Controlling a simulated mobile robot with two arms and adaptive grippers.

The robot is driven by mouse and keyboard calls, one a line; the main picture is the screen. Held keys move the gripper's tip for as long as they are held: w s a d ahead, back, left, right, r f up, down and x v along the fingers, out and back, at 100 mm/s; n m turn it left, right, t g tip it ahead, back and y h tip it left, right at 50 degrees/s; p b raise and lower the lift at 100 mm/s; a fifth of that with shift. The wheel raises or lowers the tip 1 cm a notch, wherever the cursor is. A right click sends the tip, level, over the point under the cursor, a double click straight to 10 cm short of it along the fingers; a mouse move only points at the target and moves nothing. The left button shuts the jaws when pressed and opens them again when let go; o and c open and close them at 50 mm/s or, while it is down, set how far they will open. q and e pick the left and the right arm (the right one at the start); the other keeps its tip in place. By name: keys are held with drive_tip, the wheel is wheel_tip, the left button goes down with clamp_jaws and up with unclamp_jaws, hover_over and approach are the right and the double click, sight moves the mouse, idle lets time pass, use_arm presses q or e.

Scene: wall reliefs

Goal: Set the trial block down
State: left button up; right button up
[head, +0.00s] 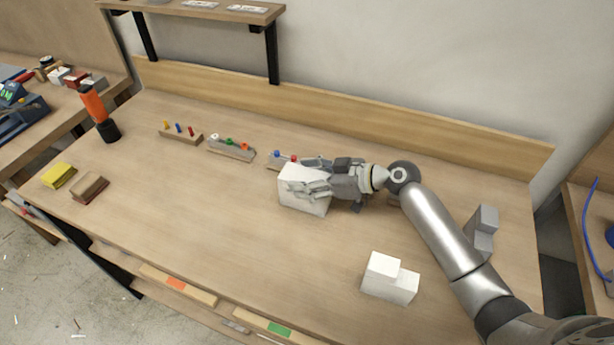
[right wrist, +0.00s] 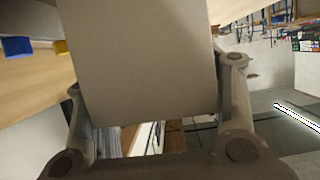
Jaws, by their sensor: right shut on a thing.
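The trial block looks like a plain white box (head: 300,193) near the middle of the bench in the head view. My right gripper (head: 314,181) comes in from the right and is shut on it, with fingers along its sides. In the right wrist view the block (right wrist: 140,60) fills the middle between the two fingers (right wrist: 157,100). I cannot tell whether its underside touches the bench top. My left gripper is not in view.
A white stepped block (head: 390,280) stands at the front right, and a grey stepped block (head: 484,232) behind my arm. Small racks with coloured pegs (head: 230,149) line the back. An orange and black tool (head: 98,112) and sponges (head: 89,188) are at left. The front middle is clear.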

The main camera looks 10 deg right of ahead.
drive_tip(key=shift+f, duration=0.1)
drive_tip(key=o, duration=1.3)
drive_tip(key=shift+o, duration=0.3)
drive_tip(key=b+v, duration=0.3)
drive_tip(key=v, duration=0.9)
